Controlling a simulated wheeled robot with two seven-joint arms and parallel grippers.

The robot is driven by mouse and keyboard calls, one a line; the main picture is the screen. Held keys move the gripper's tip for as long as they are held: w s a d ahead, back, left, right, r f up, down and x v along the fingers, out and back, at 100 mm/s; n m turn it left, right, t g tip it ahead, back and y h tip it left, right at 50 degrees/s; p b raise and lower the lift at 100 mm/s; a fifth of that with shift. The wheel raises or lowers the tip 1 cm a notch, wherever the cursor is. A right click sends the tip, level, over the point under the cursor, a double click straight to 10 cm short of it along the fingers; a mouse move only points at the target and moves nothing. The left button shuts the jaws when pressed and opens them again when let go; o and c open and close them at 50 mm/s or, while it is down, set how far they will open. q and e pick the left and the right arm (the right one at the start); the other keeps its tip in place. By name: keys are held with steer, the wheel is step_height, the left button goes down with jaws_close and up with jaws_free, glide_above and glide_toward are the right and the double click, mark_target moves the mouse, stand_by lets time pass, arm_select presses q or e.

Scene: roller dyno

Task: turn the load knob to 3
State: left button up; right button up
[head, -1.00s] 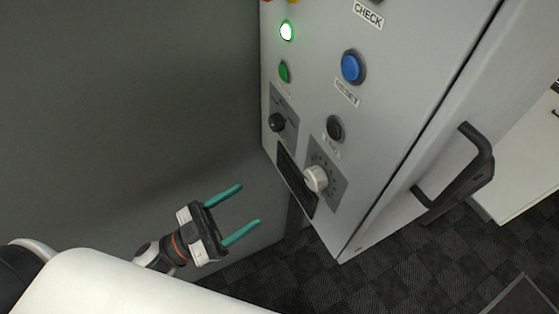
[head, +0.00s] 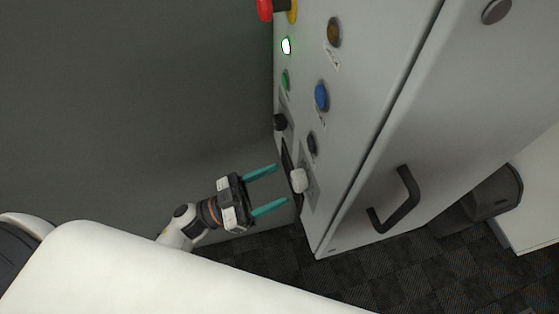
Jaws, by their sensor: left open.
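The load knob, a pale round knob (head: 299,181), sits low on the front panel of a grey cabinet (head: 345,150), on a grey scale plate (head: 313,191). Its numbers and pointer are too small to read. My left gripper (head: 280,188) is open, with two teal fingers pointing right toward the pale knob. The fingertips are just left of the knob, one a little above and one a little below it in the picture. I cannot tell whether they touch it. Nothing is between the fingers. My right gripper is not in view.
A black knob (head: 280,122), a black button (head: 312,143), a blue button (head: 321,97), a green button (head: 285,80) and a lit lamp (head: 286,46) are above. A red emergency knob (head: 265,9) is at the top. A black handle (head: 397,201) juts out at right.

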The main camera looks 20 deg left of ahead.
mark_target(293, 182)
arm_select(q)
steer(key=d, duration=0.1)
steer(key=d+r, duration=0.1)
steer(key=w+d, duration=0.1)
steer(key=shift+d+r+p, duration=0.1)
steer(key=shift+r+p, duration=0.2)
steer(key=shift+p, duration=0.1)
steer(key=shift+w+d, duration=0.1)
steer(key=shift+w+f, duration=0.1)
steer(key=shift+w, duration=0.2)
steer(key=c, duration=0.6)
steer(key=shift+s, duration=0.2)
steer(key=c, duration=0.4)
steer(key=shift+o, duration=0.2)
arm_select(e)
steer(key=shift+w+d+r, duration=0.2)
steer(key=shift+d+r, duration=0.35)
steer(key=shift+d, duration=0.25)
arm_select(q)
steer(key=shift+m, duration=0.3)
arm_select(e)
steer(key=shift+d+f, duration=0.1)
